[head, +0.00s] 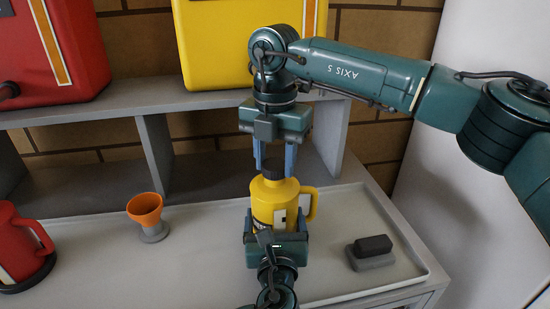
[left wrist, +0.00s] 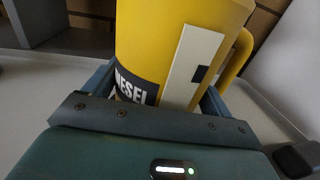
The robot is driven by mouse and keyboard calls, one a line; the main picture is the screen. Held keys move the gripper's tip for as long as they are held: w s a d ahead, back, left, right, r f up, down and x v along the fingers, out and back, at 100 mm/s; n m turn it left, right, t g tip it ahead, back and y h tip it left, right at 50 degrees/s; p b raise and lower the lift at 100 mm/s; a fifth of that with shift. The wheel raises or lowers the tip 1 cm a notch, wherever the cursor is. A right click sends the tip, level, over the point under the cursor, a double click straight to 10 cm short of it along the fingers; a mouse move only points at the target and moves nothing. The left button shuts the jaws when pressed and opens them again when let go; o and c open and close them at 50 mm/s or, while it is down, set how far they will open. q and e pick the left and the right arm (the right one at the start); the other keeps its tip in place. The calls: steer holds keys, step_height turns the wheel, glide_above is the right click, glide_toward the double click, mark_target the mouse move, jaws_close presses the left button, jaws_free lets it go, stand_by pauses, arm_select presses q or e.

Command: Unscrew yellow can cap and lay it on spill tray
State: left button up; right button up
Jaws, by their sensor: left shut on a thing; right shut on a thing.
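The yellow can (head: 275,203) stands upright on the pale grey tray (head: 205,262), its handle to the right. In the left wrist view the can (left wrist: 150,45) fills the top middle, with a dark label reading "ESEL" and a pale strip. My left gripper (head: 277,225) is shut around the can's lower body from the front. The dark cap (head: 273,167) is on top of the can. My right gripper (head: 273,161) points down from above, its blue-grey fingers shut on the cap. The fingers partly hide the cap, so I cannot tell how far it is screwed on.
An orange cup-like funnel (head: 145,208) stands left of the can, and a red jug (head: 18,245) is at the far left. A dark block on a grey base (head: 371,252) lies to the right. A grey shelf (head: 95,112) with large red and yellow cans is behind.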

steer(key=n, duration=1.5)
steer(key=shift+a+n, duration=0.1)
steer(key=shift+n, duration=0.2)
steer(key=n, duration=0.6)
steer(key=shift+s+n, duration=0.1)
steer(key=shift+n, duration=0.2)
steer(key=n, duration=0.4)
steer(key=shift+r, duration=0.1)
steer(key=n, duration=1.6)
steer(key=shift+n, duration=0.4)
